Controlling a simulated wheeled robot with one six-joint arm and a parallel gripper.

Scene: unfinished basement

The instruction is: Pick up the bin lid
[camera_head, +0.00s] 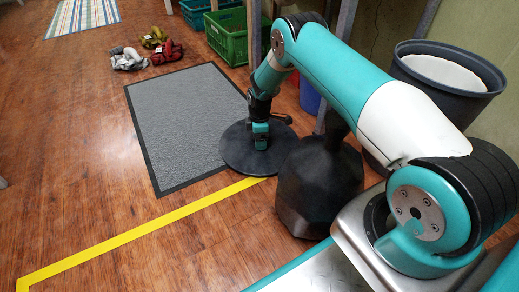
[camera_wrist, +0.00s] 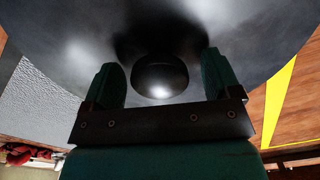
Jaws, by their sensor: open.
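The bin lid (camera_head: 235,155) is a dark round disc lying flat on the floor, overlapping the right edge of the grey mat. In the wrist view the lid (camera_wrist: 60,45) fills the upper part, with its round black knob (camera_wrist: 160,75) in the middle. My gripper (camera_head: 260,142) is low over the lid, pointing down. In the wrist view its two green fingers (camera_wrist: 162,80) are apart, one on each side of the knob, with gaps visible. Whether the fingertips touch the lid cannot be told. My gripper hides the knob in the head view.
A black bag (camera_head: 318,190) stands close at the lid's right. A dark bin (camera_head: 450,85) stands behind my arm. The grey mat (camera_head: 185,115) and a yellow floor line (camera_head: 140,232) lie left. Green crates (camera_head: 228,35) and several gloves (camera_head: 128,60) are farther back. Floor at left is clear.

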